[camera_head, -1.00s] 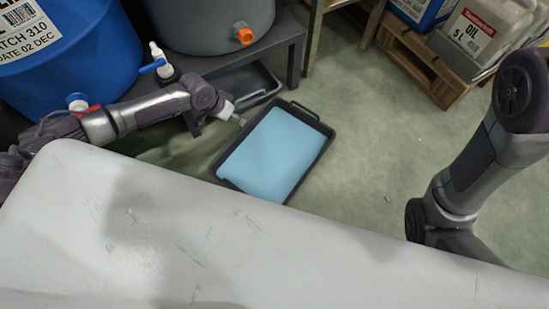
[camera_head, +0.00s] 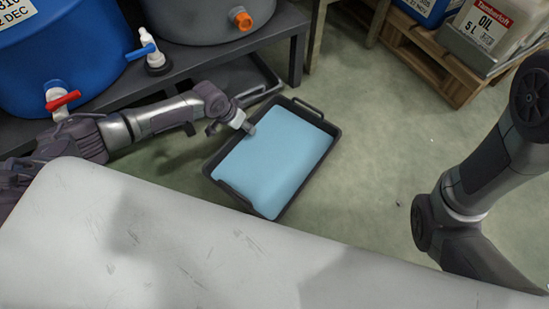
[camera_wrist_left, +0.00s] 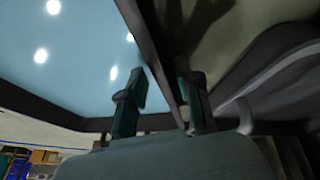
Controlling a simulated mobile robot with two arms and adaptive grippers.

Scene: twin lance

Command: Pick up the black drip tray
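The black drip tray (camera_head: 207,165) lies on the floor beyond the pale surface in the head view. It is filled with a flat light blue liquid (camera_head: 275,160) and has a handle at its far end. My left gripper (camera_head: 249,128) reaches in from the left and is at the tray's left long wall. In the left wrist view my left gripper (camera_wrist_left: 160,105) is open, with one finger over the blue side and the other outside. The tray's wall (camera_wrist_left: 155,60) runs between the fingers, with a gap on the inner finger's side. My right gripper is out of view.
A low dark stand (camera_head: 290,30) with a blue barrel (camera_head: 65,50) and a grey drum (camera_head: 195,15) stands behind the left arm. A wooden pallet (camera_head: 430,60) with oil cans (camera_head: 490,30) is at upper right. The floor right of the tray is clear.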

